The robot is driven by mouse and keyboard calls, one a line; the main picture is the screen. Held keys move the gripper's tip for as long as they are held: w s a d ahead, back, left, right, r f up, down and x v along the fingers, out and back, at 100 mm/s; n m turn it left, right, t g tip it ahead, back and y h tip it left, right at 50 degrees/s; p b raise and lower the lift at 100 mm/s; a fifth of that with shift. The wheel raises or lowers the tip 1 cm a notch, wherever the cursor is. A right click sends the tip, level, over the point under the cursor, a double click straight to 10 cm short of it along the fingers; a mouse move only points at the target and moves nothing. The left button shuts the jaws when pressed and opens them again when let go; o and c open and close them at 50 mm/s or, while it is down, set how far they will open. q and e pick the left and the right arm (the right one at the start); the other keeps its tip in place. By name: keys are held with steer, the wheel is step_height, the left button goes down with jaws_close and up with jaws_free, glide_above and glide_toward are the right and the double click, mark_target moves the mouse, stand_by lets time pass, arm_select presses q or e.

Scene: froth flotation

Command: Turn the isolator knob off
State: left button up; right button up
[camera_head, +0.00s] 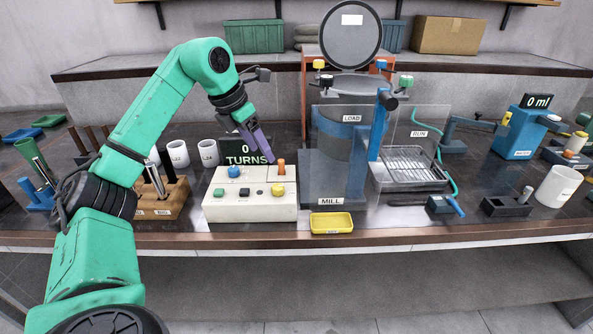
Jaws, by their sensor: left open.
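A cream control box (250,210) stands on the bench at centre-left. On its top are a blue knob (234,172), an orange knob (281,167), a yellow knob (277,190) and small green and dark buttons. No label legible here marks which one is the isolator knob. My left gripper (268,158) has purple fingers and points down just behind and to the left of the orange knob, apparently clear of it. It is open with nothing visible in it. My right gripper is out of view.
A "0 TURNS" display (247,152) stands right behind the box, close to my fingers. The clear-walled mill (331,188) is close on the right. A wooden rack (160,207) stands left, and a yellow tray (331,223) lies at the bench's front edge.

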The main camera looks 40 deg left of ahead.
arm_select(q)
steer(key=f, duration=0.2)
glide_toward(277, 186)
steer(key=shift+s+d+f+b, duration=0.1)
steer(key=shift+f+b, duration=0.05)
steer(key=shift+f, duration=0.3)
steer(key=shift+s+d+f+b, duration=0.1)
steer(key=shift+f+b, duration=0.05)
steer(key=shift+f, duration=0.3)
steer(key=x, duration=0.2)
steer(key=w+x, duration=0.1)
steer(key=x, duration=0.2)
steer(key=shift+w+a+r, duration=0.1)
steer(key=shift+a, duration=0.05)
steer(key=shift+p+x, duration=0.35)
steer(key=shift+x, duration=0.65)
steer(key=c, duration=0.4)
jaws_close()
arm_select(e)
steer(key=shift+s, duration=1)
